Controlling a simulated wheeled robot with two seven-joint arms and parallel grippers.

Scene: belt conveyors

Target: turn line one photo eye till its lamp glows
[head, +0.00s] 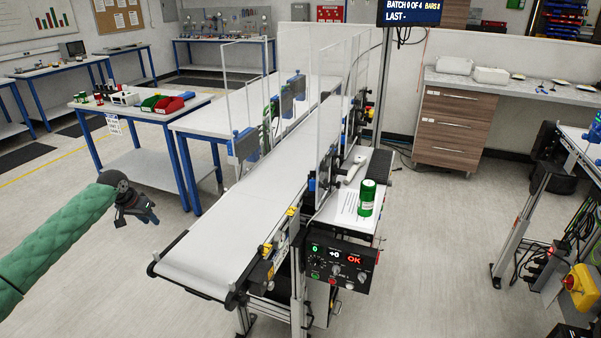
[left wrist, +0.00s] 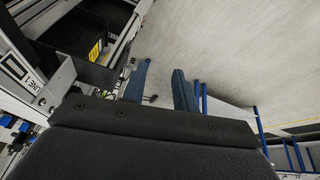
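The belt conveyor (head: 225,225) runs from the front centre toward the back in the head view. Small yellow-topped devices (head: 267,248) sit along its right side rail; I cannot tell which is the photo eye, and no lit lamp is clear on them. My left gripper (head: 141,213) hangs over the floor to the left of the belt, apart from it. In the left wrist view its two blue fingers (left wrist: 160,72) stand apart with nothing between them. A LINE 1 label (left wrist: 20,70) shows at the left of that view. My right gripper is not in view.
A control box (head: 338,267) with knobs and a red OK display hangs at the belt's right front. A green can (head: 367,198) stands on the side shelf above it. Clear guard panels (head: 328,130) rise along the belt.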

